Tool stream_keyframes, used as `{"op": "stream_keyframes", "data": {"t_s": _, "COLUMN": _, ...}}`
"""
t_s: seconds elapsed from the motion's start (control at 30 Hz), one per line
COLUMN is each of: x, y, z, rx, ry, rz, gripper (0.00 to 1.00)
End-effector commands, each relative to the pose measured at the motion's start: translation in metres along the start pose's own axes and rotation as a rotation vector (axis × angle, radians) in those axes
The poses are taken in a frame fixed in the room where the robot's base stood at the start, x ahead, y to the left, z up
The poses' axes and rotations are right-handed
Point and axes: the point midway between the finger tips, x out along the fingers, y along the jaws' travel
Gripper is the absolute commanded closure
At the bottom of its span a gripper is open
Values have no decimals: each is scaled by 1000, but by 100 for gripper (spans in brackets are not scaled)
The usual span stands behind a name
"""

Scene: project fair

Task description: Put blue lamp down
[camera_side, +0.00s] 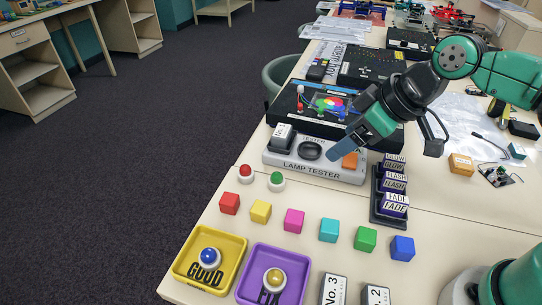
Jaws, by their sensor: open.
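The blue lamp (208,256), a blue dome on a white round base, sits upright in the yellow tray (238,244) marked GOOD at the front left of the table. My gripper (336,152) is open and holds no lamp that I can see. The gripper is well away from the blue lamp, up and to the right. Its far finger is partly hidden.
A purple tray (302,261) marked FIX holds a yellow lamp (274,278). A red lamp (245,173) and a green lamp (277,180) stand left of the tester. Several coloured cubes line the table before it. A rack (376,208) of labelled blocks stands to its right.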

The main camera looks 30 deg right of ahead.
Motion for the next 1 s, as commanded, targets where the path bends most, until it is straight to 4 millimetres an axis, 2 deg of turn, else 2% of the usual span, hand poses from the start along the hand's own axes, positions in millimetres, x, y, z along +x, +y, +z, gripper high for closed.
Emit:
{"op": "stream_keyframes", "data": {"t_s": 0.03, "x": -6, "y": 17, "z": 12, "rx": 103, "ry": 11, "rz": 63, "gripper": 27}}
{"op": "stream_keyframes", "data": {"t_s": 0.1, "x": -13, "y": 35, "z": 26, "rx": 226, "ry": 30, "rz": 135, "gripper": 27}}
{"op": "stream_keyframes", "data": {"t_s": 0.27, "x": -21, "y": 55, "z": 44, "rx": 384, "ry": 61, "rz": 226, "gripper": 27}}
{"op": "stream_keyframes", "data": {"t_s": 1.0, "x": -22, "y": 57, "z": 46, "rx": 404, "ry": 65, "rz": 237, "gripper": 27}}
